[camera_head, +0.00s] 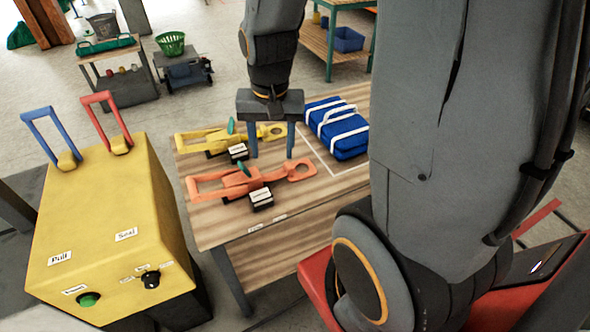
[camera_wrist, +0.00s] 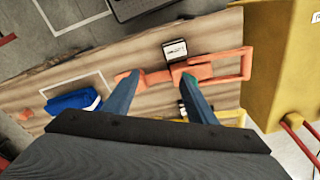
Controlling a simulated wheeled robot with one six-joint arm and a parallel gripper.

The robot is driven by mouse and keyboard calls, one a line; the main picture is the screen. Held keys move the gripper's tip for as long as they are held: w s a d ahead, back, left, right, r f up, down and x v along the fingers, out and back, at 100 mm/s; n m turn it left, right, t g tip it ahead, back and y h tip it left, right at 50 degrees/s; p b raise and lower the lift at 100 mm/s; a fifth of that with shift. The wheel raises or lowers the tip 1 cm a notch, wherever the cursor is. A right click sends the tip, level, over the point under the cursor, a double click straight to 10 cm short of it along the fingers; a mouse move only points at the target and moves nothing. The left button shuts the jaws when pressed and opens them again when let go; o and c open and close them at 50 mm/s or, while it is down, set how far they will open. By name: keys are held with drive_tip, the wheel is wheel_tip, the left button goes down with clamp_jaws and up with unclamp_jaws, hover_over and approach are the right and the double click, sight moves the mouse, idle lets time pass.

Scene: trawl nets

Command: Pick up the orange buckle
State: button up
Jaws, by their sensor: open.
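The orange buckle (camera_head: 238,184) lies flat on the wooden table, with a handle loop at its left and a ring at its right. A black block with a white label (camera_head: 261,199) sits at its near side. The buckle also shows in the wrist view (camera_wrist: 246,65), its narrow middle running between my fingers. My gripper (camera_head: 271,157) points down with its fingers apart and nothing between them in its grasp. It is above the table, over or just behind the buckle's right half. In the wrist view my gripper (camera_wrist: 160,77) covers part of the ring end.
A yellow buckle (camera_head: 215,138) lies behind the orange one. A blue bag with white straps (camera_head: 338,128) lies at the table's (camera_head: 283,218) right. A yellow cabinet (camera_head: 115,235) with raised red and blue handles stands close on the left. The table's front strip is mostly clear.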

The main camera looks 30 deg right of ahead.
sight(290, 164)
drive_tip(key=w+d+f+m+g, duration=0.1)
drive_tip(key=w+d+f+m, duration=0.5)
drive_tip(key=d+m, duration=0.5)
drive_tip(key=shift+w+a+f+m+p, duration=0.1)
drive_tip(key=shift+a+f+m+p, duration=0.35)
drive_tip(key=shift+f, duration=0.85)
drive_tip(key=shift+w+a+f+m+p, duration=0.15)
drive_tip(key=shift+a+f+p, duration=0.35)
drive_tip(key=shift+f, duration=0.85)
drive_tip(key=shift+s+a+f+m+p, duration=0.1)
drive_tip(key=shift+a+f+m+p, duration=0.4)
drive_tip(key=shift+f, duration=0.8)
drive_tip(key=shift+d, duration=0.1)
drive_tip(key=shift+c, duration=0.3)
drive_tip(key=c, duration=1.2)
drive_tip(key=shift+w+r, duration=0.1)
